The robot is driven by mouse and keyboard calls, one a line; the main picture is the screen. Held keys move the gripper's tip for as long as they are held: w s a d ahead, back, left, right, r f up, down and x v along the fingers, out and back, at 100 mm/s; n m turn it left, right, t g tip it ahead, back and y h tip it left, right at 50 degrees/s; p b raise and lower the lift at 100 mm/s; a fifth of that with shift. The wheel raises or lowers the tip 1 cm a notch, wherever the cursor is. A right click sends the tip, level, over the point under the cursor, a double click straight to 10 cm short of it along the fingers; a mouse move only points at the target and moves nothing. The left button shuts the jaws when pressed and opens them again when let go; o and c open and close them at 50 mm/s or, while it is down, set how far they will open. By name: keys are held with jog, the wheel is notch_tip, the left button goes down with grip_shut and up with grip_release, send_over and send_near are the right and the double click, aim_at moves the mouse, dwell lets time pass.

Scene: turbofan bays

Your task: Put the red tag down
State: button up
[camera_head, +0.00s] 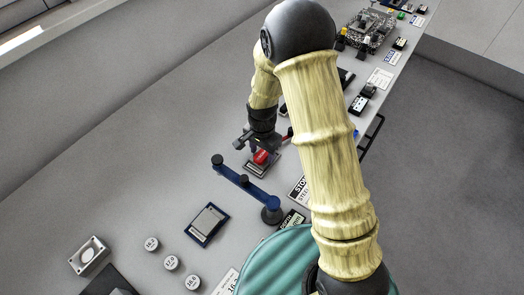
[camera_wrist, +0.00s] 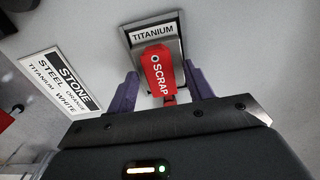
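The red tag (camera_wrist: 158,72), marked SCRAP, shows in the wrist view over a plate with a grey face and a TITANIUM label (camera_wrist: 153,34). It appears to lie on that plate. My gripper (camera_wrist: 161,82) has its two purple fingers on either side of the tag, with a small gap visible at each side. In the head view the red tag (camera_head: 261,157) shows beneath my gripper (camera_head: 264,148), on the dark-edged plate (camera_head: 254,171).
A blue bar with dark round ends (camera_head: 243,181) stands close in front of the plate. A STONE/STEEL label card (camera_wrist: 60,84) lies to the left in the wrist view. A blue-framed plate (camera_head: 207,224) and several round white discs (camera_head: 171,263) lie nearer. The bench's left side is clear.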

aim_at(262, 154)
notch_tip(262, 154, up, 12)
jog(key=shift+r+b, duration=0.15)
jog(key=shift+b, duration=0.2)
dwell(0.4)
dwell(0.5)
jog(key=s+d+r+n+t, duration=0.2)
jog(key=s+d+n, duration=0.5)
jog(key=s+d, duration=0.5)
jog(key=shift+s+d+r+n+t, duration=0.25)
jog(key=shift+d+r+n+t, duration=0.05)
jog(key=shift+d+r, duration=0.5)
